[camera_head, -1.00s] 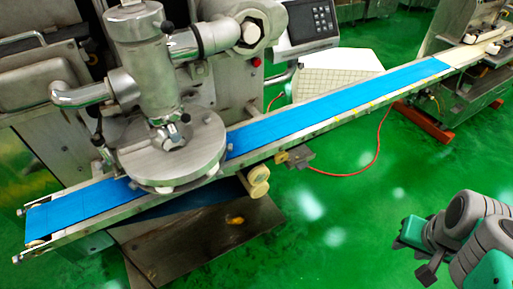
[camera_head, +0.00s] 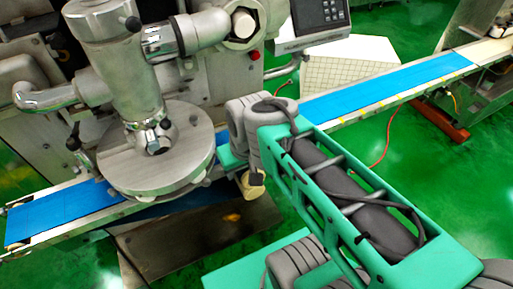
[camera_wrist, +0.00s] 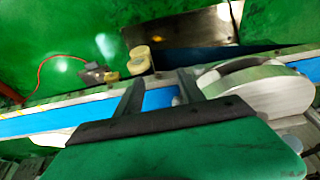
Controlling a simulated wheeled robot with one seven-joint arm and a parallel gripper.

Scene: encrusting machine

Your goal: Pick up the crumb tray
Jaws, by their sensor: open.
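The crumb tray (camera_head: 190,244) is a flat, dark metallic tray low under the conveyor, below the round machine head. A small orange-yellow bit lies on it. In the wrist view the tray (camera_wrist: 178,30) shows at the top, beyond the conveyor, with part of it cut off or hidden by the belt's side. My gripper (camera_wrist: 160,78) has its two dark fingers apart with nothing between them. They lie in front of the blue belt in that view, apart from the tray. In the head view my arm hides the fingers.
The blue conveyor belt (camera_head: 390,87) runs diagonally past the machine head (camera_head: 158,150). Cream rollers (camera_wrist: 139,59) stick out near the belt's side. A red cable (camera_head: 383,145) lies on the green floor.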

